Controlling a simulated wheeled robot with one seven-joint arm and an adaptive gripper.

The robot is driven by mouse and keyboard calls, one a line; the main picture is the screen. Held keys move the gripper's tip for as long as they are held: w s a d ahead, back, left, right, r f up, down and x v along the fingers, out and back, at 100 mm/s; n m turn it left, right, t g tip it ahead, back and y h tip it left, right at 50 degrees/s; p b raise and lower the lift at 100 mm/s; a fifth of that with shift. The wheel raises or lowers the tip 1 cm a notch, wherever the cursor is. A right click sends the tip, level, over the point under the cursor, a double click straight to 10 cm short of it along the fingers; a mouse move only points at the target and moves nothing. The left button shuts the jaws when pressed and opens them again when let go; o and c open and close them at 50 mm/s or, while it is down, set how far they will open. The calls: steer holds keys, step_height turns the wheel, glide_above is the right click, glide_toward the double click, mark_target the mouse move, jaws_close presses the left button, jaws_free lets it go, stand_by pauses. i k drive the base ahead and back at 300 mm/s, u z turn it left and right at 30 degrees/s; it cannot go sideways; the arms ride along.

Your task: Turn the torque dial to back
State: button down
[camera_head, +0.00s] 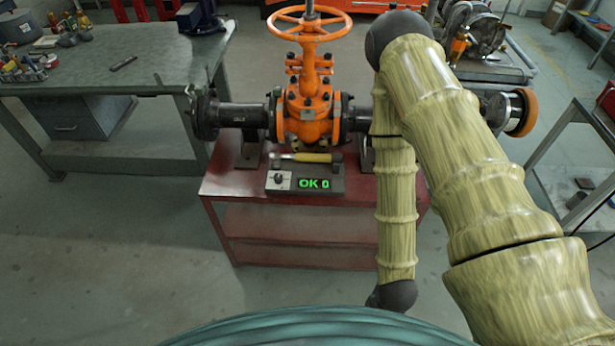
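The torque dial (279,180) is a small dark knob on a pale square plate. It sits at the left end of a dark control box (337,171), beside a display (313,184) with green text reading "OK 0". The box is at the front edge of a red bench (232,189). The dial's pointer and markings are too small to read. My forearm hangs down to the right of the box, apart from the dial, ending at a dark joint near the bottom. My gripper is not visible.
An orange gate valve (309,110) with a handwheel (312,22) stands behind the box. A yellow-handled tool (310,157) lies along the box's back. A grey workbench (110,75) is at left, machinery (485,40) at right. The floor in front of the red bench is clear.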

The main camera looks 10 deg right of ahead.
mark_target(278, 178)
steer(key=z, duration=0.05)
steer(key=k, duration=0.65)
steer(key=u, duration=0.75)
steer(key=i, duration=1.2)
steer(key=z, duration=0.55)
